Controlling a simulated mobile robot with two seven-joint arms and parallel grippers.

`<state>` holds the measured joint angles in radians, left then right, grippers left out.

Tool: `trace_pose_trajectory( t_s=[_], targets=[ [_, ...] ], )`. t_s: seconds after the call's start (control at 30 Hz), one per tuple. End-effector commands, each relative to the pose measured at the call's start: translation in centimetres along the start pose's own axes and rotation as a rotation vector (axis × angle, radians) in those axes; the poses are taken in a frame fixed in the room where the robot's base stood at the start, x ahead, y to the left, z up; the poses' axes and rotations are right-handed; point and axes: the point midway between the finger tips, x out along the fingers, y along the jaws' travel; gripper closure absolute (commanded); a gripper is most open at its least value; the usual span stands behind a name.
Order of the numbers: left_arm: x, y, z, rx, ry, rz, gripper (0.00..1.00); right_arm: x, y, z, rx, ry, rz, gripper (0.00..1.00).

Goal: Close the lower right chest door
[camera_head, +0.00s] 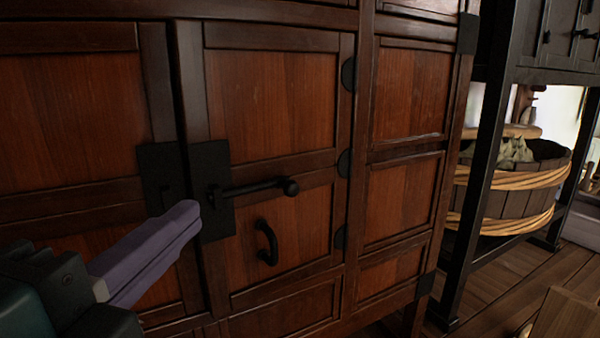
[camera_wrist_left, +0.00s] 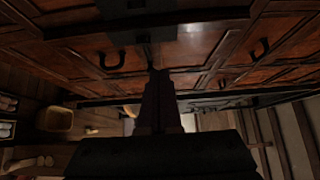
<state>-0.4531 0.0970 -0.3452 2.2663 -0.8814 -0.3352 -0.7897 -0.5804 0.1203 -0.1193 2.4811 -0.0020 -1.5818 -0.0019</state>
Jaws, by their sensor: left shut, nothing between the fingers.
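The wooden chest's right door (camera_head: 272,105) has reddish panels, a black lock plate, a black sliding bolt (camera_head: 255,188) and a curved black handle (camera_head: 267,242). A dark narrow gap runs between its left edge and the left door (camera_head: 70,110), so it looks slightly ajar. Black hinges sit on its right side. My left gripper (camera_head: 190,212), with purple fingers, is shut and empty in front of the lock plates near this gap. Whether it touches the door I cannot tell. In the dark left wrist view, the fingers (camera_wrist_left: 157,82) point toward the chest front. My right gripper is not in view.
A black metal stand (camera_head: 478,165) stands right of the chest, with a wooden tub (camera_head: 515,190) bound in light bands behind it. Wooden floor (camera_head: 500,280) shows at the lower right, with a wooden box (camera_head: 565,318) at the bottom edge.

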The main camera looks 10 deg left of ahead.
Motion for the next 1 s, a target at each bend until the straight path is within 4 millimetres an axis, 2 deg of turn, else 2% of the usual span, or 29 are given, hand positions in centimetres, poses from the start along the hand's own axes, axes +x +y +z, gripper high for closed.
trace_pose_trajectory(
  t_s=[0.1, 0.3, 0.4, 0.6, 1.0],
  targets=[
    [2.5, -0.3, 0.0, 0.002, 0.0, -0.004, 1.0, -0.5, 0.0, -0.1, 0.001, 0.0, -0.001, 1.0],
    [6.2, -0.2, 0.2, 0.0, -0.002, -0.001, 1.0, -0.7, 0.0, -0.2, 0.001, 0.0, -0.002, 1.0],
    [7.2, -0.1, 1.5, 0.002, -0.002, 0.001, 1.0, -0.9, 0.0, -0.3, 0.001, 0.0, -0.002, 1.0],
    [8.3, 0.0, 2.7, -0.002, -0.001, 0.001, 1.0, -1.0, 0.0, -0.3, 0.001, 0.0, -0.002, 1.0],
    [8.6, 0.0, 3.0, -0.002, -0.002, 0.002, 1.0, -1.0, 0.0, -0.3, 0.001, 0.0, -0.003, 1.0]
  ],
)
